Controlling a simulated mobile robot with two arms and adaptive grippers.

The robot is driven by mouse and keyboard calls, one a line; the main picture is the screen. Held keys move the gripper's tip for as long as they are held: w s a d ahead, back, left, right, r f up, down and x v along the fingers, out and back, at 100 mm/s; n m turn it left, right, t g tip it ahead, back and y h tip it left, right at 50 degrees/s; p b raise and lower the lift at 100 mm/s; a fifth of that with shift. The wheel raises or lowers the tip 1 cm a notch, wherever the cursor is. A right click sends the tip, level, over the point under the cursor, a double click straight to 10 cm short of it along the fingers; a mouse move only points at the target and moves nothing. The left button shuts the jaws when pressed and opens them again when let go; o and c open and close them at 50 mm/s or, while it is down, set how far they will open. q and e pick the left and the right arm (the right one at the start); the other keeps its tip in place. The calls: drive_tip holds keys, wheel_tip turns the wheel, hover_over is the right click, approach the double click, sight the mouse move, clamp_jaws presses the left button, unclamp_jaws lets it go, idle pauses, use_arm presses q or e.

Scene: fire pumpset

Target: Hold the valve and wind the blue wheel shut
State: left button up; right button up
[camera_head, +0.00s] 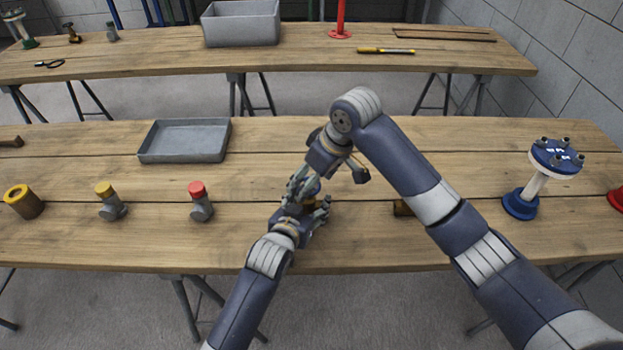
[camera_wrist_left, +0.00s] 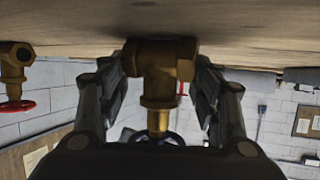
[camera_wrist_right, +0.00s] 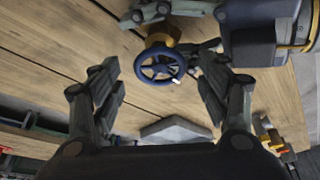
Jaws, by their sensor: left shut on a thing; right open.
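The brass valve (camera_wrist_left: 160,62) stands at the middle of the near table, mostly hidden by my grippers in the head view. My left gripper (camera_head: 306,212) is shut on its body, with one finger on each side in the left wrist view (camera_wrist_left: 163,75). The valve's blue wheel (camera_wrist_right: 149,76) faces my right wrist camera, with the brass body behind it. My right gripper (camera_wrist_right: 160,82) is open; the wheel shows between its fingers with a gap on each side. In the head view my right gripper (camera_head: 303,184) is just above the left one.
A red-topped fitting (camera_head: 200,203), a yellow-topped fitting (camera_head: 109,204) and a grey tray (camera_head: 184,141) are to the left. A blue-flanged pipe (camera_head: 534,190) stands right. Bare tabletop lies between.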

use_arm(q)
drive_tip(key=shift+r, duration=0.1)
drive_tip(key=o, duration=1.6)
drive_tip(key=shift+o, duration=0.2)
use_arm(e)
drive_tip(key=v, duration=1.1)
drive_tip(key=shift+r, duration=0.15)
use_arm(q)
drive_tip(key=shift+s, duration=0.1)
use_arm(e)
drive_tip(key=shift+d, duration=0.1)
